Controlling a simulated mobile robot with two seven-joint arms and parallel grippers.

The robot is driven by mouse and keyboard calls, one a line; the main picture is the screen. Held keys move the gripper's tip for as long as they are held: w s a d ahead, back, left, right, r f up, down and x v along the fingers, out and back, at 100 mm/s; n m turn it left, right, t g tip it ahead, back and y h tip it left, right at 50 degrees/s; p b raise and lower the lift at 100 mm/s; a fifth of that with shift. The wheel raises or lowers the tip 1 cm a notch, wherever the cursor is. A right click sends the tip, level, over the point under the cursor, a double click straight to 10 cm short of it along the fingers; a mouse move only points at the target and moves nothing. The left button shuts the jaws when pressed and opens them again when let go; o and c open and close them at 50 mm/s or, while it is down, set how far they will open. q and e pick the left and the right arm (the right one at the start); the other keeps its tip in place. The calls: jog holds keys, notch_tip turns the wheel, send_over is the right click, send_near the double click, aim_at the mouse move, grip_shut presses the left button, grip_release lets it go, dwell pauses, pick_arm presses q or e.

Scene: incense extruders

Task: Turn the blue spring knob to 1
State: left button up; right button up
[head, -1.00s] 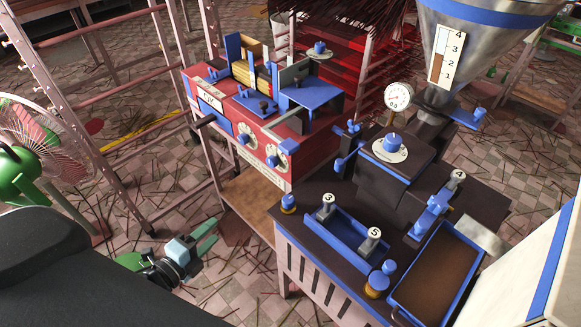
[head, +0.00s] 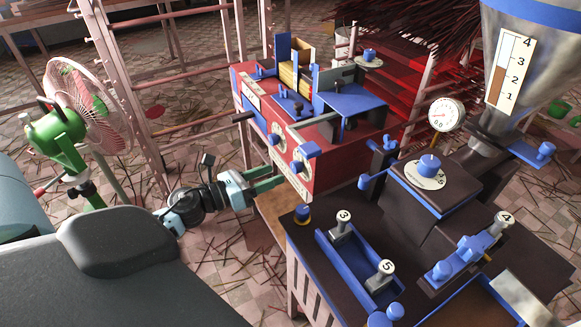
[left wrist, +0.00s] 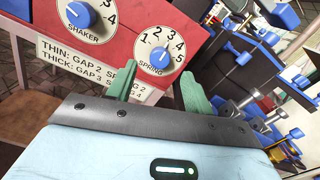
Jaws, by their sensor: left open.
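The blue spring knob (left wrist: 160,57) sits on a white dial numbered 1 to 5, labelled SPRING, on the red machine's front. Its pointer mark is too small to read surely, but seems to lean to the upper right. In the head view the spring knob (head: 297,167) is the lower right of two knobs. My left gripper (head: 277,176) is open and empty, its green fingers just short of the red front. In the left wrist view its fingers (left wrist: 156,74) stand apart, below and either side of the spring dial. My right gripper is not in view.
The blue shaker knob (left wrist: 82,14) is up-left of the spring dial. A thin/thick settings label (left wrist: 88,68) lies below. The dark machine (head: 330,215) with numbered levers stands close on the right. A green fan (head: 62,130) and metal rack stand left.

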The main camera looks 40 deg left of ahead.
aim_at(293, 166)
pick_arm(q)
jog(key=shift+p+x, duration=0.4)
jog(key=shift+x, duration=2.8)
jog(key=c, duration=1)
